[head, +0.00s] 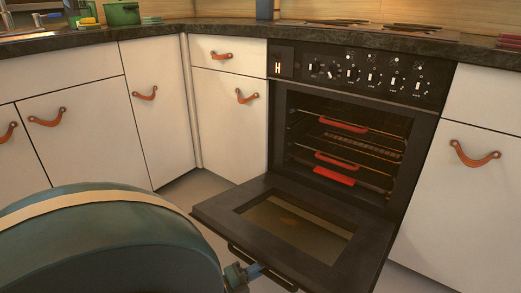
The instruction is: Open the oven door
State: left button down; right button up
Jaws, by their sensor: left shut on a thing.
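The black oven (420,118) is built into the counter at the right. Its oven door (345,273) is swung down and outward, far open, with the inner face and glass window up. The oven's inside shows. My left gripper (256,271) is at the door's outer front edge, shut on the door handle (284,281). Its fingertips are small and partly hidden by the handle and door. My right gripper is out of view.
Racks with red-orange pulls (336,161) sit inside the oven. White cabinets (160,120) with leather pulls stand on both sides. A dark countertop (225,28) holds a green pot (122,14). Some floor is clear left of the door.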

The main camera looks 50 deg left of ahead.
pick_arm(q)
jog(key=c, duration=1.4)
grip_release()
jog(key=shift+o, duration=0.2)
